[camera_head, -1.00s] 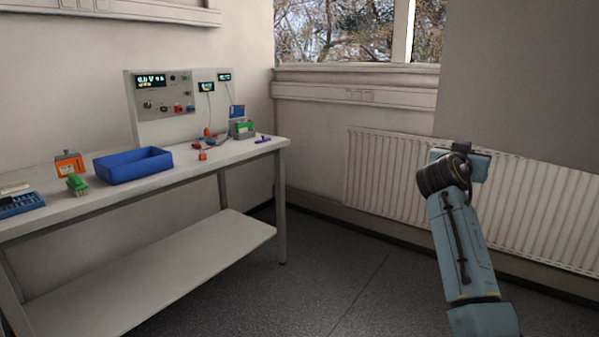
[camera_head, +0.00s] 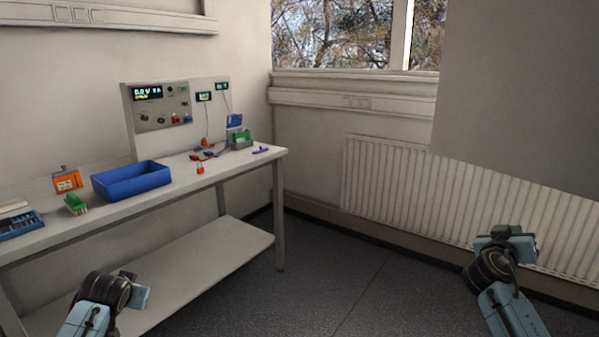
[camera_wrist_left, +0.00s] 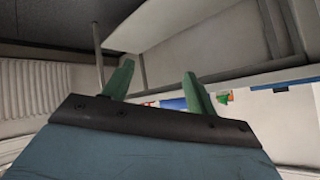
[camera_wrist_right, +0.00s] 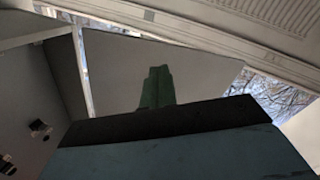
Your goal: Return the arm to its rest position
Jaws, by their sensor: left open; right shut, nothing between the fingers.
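My right gripper (camera_head: 508,232) is at the lower right of the head view, over the floor in front of the radiator and well away from the bench. In the right wrist view its green fingers (camera_wrist_right: 157,86) are together with nothing between them. My left arm shows at the lower left of the head view, in front of the bench, with its gripper end (camera_head: 138,290) low and partly hidden. In the left wrist view the left gripper's green fingers (camera_wrist_left: 157,88) are apart and empty.
A white bench (camera_head: 232,168) on the left carries a blue bin (camera_head: 132,182), an orange box (camera_head: 67,180), a green brush-like item (camera_head: 75,204) and a cycler panel (camera_head: 160,108). A radiator (camera_head: 400,190) lines the wall. The floor (camera_head: 330,285) between is clear.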

